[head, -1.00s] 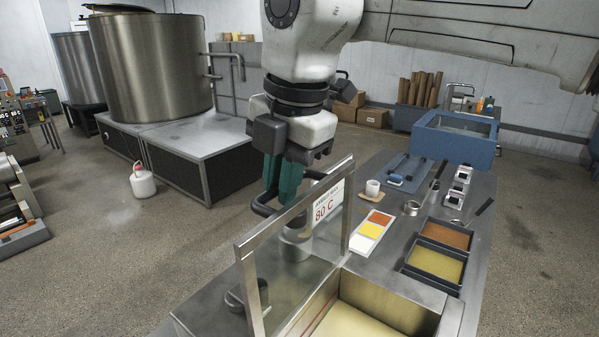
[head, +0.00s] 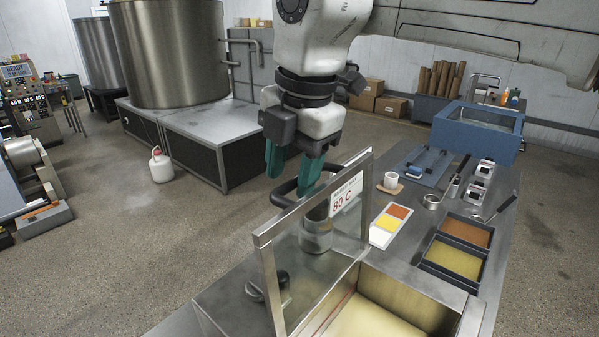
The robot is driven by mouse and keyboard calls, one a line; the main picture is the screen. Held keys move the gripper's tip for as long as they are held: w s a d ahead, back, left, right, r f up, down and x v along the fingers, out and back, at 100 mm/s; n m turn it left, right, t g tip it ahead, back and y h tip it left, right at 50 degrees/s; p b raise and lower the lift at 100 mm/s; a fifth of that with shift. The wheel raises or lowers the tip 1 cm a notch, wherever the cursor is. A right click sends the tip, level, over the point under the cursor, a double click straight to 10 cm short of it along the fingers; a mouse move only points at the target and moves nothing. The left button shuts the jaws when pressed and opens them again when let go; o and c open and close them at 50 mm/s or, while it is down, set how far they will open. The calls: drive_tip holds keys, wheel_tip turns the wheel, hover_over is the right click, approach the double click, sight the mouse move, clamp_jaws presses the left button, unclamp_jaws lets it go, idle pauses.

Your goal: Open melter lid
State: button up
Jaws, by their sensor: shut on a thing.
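The melter lid (head: 310,270) is a clear pane in a metal frame. It stands raised and nearly upright at the left side of the open melter (head: 385,312), whose pale yellow inside shows. An "80 C" label (head: 346,195) is on the pane. The lid's black bar handle (head: 283,193) is on its far left side. My gripper (head: 292,178), with two teal fingers, is at the handle and shut on it. The fingertips and the exact contact are partly hidden by the handle and the lid frame.
A metal jar (head: 317,232) stands behind the pane. On the bench to the right are a colour card (head: 390,223), a white cup (head: 391,180) and two trays of orange (head: 466,232) and yellow (head: 453,259) material. A blue-rimmed basin (head: 480,130) is at the far end.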

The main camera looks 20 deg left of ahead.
drive_tip(key=shift+o, duration=1)
drive_tip(key=shift+s+a+f, duration=0.2)
drive_tip(key=shift+a+f, duration=0.1)
drive_tip(key=shift+f, duration=0.1)
drive_tip(key=shift+r, duration=0.25)
drive_tip(key=r, duration=0.3)
drive_tip(key=d+r+b, duration=0.1)
drive_tip(key=r, duration=0.2)
drive_tip(key=d+r, duration=0.1)
drive_tip(key=r, duration=0.2)
drive_tip(key=shift+s+r+b, duration=0.25)
drive_tip(key=shift+r+b, duration=0.05)
drive_tip(key=shift+d+r, duration=0.1)
drive_tip(key=shift+r, duration=0.15)
